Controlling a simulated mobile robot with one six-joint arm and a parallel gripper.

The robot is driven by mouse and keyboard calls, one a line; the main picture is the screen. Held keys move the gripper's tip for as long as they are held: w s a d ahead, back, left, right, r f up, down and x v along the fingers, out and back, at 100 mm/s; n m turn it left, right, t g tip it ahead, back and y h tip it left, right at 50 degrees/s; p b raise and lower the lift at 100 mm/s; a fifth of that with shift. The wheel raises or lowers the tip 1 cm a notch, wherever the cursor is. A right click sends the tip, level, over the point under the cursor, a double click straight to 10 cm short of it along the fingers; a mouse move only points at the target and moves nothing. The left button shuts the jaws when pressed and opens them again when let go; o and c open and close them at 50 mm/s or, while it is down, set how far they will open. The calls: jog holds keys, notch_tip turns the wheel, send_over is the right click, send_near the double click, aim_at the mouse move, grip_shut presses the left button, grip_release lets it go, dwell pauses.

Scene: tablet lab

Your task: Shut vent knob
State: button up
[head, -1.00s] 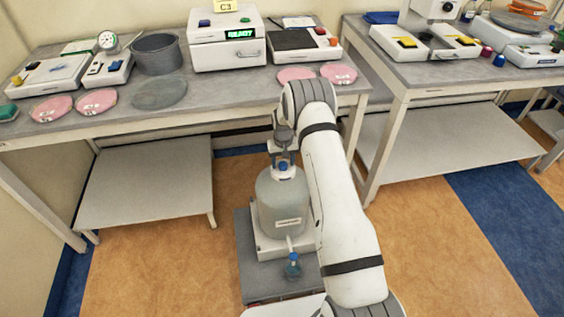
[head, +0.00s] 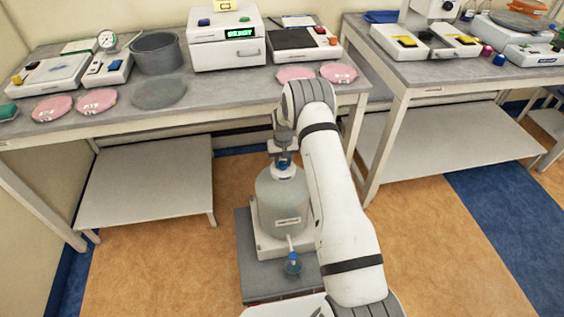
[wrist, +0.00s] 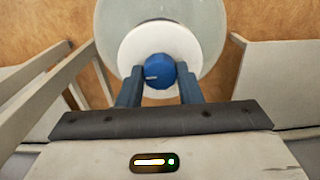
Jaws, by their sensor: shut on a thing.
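The vent knob (wrist: 160,71) is a round blue knob with a short white mark on its left part. It sits on the white cap (wrist: 133,50) of a grey-green tank, and it also shows in the head view (head: 284,163). The tank (head: 281,205) stands upright on my base. My gripper (wrist: 160,82) is shut on the knob, with one blue finger on each side of it. In the head view my gripper (head: 284,157) is directly above the tank, pointing down.
A blue tap (head: 293,263) sticks out at the tank's front. A workbench (head: 225,105) stands behind, with a grey pot (head: 157,54), several pink discs and a white device (head: 225,40). A second bench (head: 430,72) stands at the right. Open floor lies on both sides.

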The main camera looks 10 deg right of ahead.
jog(key=shift+a+f, duration=0.1)
jog(key=m+b, duration=0.3)
jog(key=shift+f, duration=0.1)
jog(key=m+b, duration=0.4)
jog(key=m, duration=0.1)
jog(key=m+b, duration=0.1)
jog(key=m, duration=0.3)
jog(key=shift+m+b, duration=0.4)
jog(key=shift+r+m+b, duration=0.15)
jog(key=shift+m+b, duration=0.2)
jog(key=shift+m, duration=0.95)
jog(key=shift+r+m+b, duration=0.1)
jog(key=shift+m+b, duration=0.2)
jog(key=shift+m, duration=1)
jog(key=o, duration=1)
